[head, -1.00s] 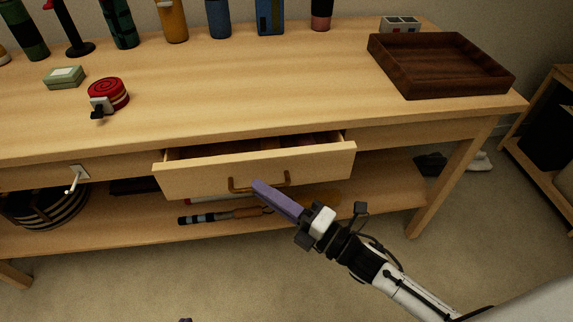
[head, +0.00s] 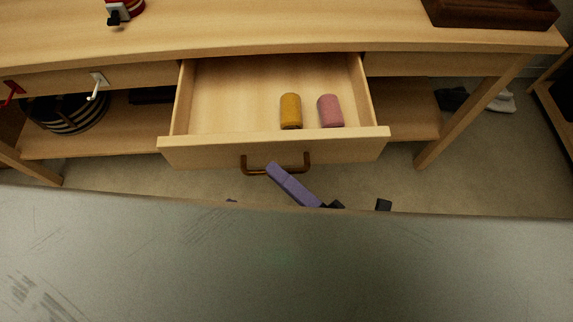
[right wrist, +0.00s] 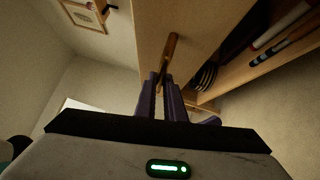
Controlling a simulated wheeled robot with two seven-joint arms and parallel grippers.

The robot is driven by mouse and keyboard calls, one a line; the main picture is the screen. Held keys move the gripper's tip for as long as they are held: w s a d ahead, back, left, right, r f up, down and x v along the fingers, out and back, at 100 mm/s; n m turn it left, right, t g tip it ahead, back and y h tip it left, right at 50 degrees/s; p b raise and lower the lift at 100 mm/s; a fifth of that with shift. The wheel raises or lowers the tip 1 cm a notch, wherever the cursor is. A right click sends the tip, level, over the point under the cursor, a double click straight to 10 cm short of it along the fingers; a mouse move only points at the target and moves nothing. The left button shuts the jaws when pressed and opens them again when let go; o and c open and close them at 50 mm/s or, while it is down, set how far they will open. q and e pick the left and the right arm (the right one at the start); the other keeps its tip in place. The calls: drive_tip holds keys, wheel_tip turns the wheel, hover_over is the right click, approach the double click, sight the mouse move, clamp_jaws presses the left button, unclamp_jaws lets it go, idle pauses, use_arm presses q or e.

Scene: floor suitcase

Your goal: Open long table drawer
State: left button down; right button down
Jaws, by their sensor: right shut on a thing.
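The long table's drawer (head: 215,150) stands well open in the head view, its front pulled out toward me. A yellow cylinder (head: 291,111) and a pink cylinder (head: 330,111) lie inside near the front. The brown handle (head: 243,165) is on the drawer front, and it also shows in the right wrist view (right wrist: 170,50). My right gripper (head: 274,170) is at the handle, with its purple fingers (right wrist: 162,88) shut on it. The lower part of the right gripper is hidden in the head view behind a grey surface. My left gripper is not clearly in view.
The wooden tabletop (head: 270,28) is above the drawer, with a dark brown tray (head: 490,14) at its right end. A lower shelf (head: 405,115) holds a striped round object (head: 70,114) at left. Table legs stand at both sides. Some carpet floor is clear at right.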

drive_tip(key=shift+d, duration=0.1)
drive_tip(key=c, duration=1.8)
unclamp_jaws()
drive_tip(key=shift+c, duration=0.2)
drive_tip(key=v, duration=1)
drive_tip(key=shift+d, duration=0.15)
drive_tip(key=shift+f, duration=0.1)
